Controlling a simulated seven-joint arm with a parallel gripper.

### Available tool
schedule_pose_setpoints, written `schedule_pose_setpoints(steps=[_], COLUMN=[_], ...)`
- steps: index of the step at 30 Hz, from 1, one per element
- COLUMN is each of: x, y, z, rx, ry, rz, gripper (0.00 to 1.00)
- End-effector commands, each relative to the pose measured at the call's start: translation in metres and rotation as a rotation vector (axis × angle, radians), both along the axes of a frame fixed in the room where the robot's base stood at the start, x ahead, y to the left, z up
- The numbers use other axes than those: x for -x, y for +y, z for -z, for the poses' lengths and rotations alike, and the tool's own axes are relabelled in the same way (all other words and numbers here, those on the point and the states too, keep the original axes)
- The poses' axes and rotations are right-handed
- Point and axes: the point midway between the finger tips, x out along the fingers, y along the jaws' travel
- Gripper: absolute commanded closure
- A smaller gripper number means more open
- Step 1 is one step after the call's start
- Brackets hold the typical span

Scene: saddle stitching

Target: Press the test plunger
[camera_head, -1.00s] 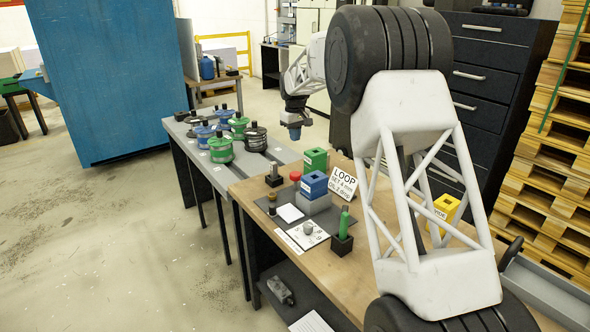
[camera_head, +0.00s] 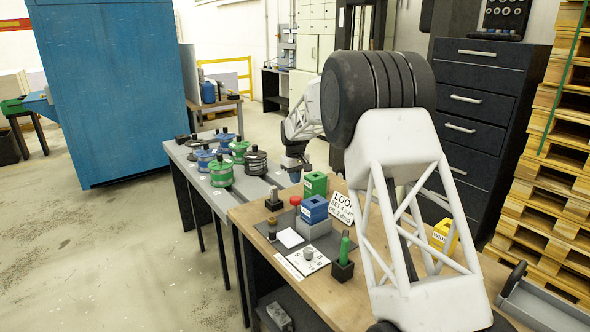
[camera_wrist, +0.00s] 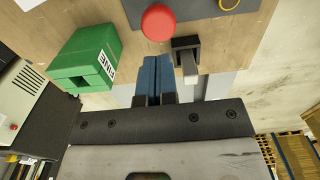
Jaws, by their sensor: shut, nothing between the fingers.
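A red round knob (camera_head: 296,201), which looks like the test plunger, stands at the back edge of a dark mat on the wooden bench. In the wrist view the red knob (camera_wrist: 158,22) shows from above, just beyond my fingertips. My gripper (camera_head: 294,177) hangs above the bench's far edge, behind the knob and apart from it. Its blue fingers (camera_wrist: 155,64) are together and empty in the wrist view. A black block with a grey upright piece (camera_wrist: 187,62) stands close to the right of the fingers there.
A green box (camera_head: 315,184) marked FINE in the wrist view (camera_wrist: 88,58) and a blue box (camera_head: 314,209) stand near the knob. Spools (camera_head: 220,172) fill the grey table.

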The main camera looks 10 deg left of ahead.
Motion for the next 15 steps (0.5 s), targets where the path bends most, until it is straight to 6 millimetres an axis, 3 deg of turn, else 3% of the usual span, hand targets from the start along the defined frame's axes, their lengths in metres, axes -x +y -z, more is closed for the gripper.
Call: schedule_pose_setpoints(steps=[6, 15], x=[0.000, 0.000], y=[0.000, 0.000], z=[0.034, 0.061], rx=[0.001, 0.000], ry=[0.002, 0.001], rz=[0.000, 0.000], gripper=[1.00, 1.00])
